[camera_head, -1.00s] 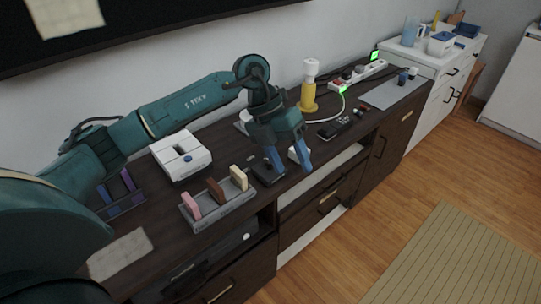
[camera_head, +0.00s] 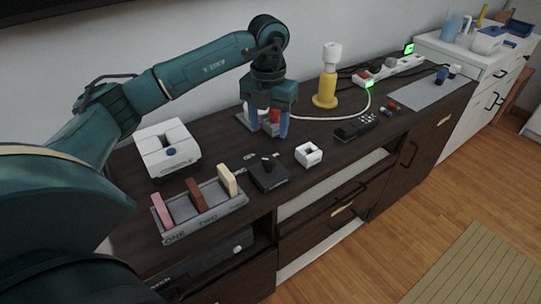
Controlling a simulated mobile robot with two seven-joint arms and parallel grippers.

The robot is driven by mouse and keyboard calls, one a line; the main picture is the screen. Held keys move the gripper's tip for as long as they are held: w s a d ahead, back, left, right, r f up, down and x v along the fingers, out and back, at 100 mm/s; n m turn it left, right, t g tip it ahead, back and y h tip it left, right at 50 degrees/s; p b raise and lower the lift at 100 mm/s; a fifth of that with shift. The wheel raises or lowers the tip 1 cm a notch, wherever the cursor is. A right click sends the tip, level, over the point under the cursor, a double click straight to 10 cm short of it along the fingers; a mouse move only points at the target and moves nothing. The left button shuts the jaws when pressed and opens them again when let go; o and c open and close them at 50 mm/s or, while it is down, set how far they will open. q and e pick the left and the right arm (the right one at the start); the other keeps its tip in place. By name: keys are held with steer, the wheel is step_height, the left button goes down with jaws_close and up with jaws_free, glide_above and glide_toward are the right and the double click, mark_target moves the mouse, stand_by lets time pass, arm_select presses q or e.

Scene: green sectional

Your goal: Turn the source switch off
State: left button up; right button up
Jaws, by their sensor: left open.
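My left gripper (camera_head: 268,126) points down over the dark sideboard top, its blue fingertips apart. A small white and red item (camera_head: 270,115) on a grey base shows partly between and behind the fingers. I cannot tell whether they touch it. A black box with a small upright lever (camera_head: 268,172) sits in front of the gripper. A white power strip with a red part (camera_head: 388,71) lies further right, with a green light (camera_head: 369,85) at its near end. None of these is clearly labelled as the source switch. My right gripper is not in view.
A small white block (camera_head: 308,154), a black remote (camera_head: 356,127) and a yellow bottle (camera_head: 326,88) stand right. A white cable runs from the gripper area to the strip.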

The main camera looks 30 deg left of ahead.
mark_target(269, 159)
arm_select(q)
step_height(269, 159, down, 10)
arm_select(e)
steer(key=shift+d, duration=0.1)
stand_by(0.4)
arm_select(q)
steer(key=c, duration=1)
steer(key=shift+o, duration=0.2)
